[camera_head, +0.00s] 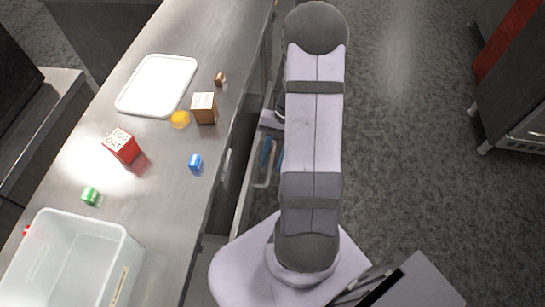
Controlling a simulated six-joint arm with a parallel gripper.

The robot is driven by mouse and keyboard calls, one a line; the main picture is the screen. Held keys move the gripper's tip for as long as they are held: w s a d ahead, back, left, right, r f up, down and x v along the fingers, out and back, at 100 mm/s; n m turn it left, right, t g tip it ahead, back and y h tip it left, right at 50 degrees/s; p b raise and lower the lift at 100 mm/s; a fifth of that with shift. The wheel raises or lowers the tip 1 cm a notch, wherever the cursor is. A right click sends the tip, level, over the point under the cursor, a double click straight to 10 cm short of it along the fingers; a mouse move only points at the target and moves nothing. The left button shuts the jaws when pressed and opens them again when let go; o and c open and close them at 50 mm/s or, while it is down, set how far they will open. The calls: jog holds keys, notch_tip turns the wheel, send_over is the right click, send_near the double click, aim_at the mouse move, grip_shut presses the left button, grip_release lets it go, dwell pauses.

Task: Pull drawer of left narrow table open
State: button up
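The narrow steel table (180,145) runs along the left of the view. A drawer (243,207) on its right side stands out from the table's front, so it is at least partly open. Blue items (266,152) show inside it. My arm hangs over the drawer's right side and hides part of it. A small pale and dark part of my gripper (272,118) shows at the arm's left edge, by the drawer's far end. Its fingers are mostly hidden, so I cannot tell whether they are open, shut or touching the drawer.
On the tabletop are a white tray (133,97), a brown box (203,113), a yellow item (180,119), a red box (127,150), a blue item (195,162), a green item (90,196) and a clear bin (105,232). The floor (405,150) to the right is clear.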

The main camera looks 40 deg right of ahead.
grip_shut()
jog(key=s+d+p, duration=0.1)
jog(key=s+d, duration=1.2)
jog(key=shift+d, duration=0.15)
dwell(0.3)
grip_release()
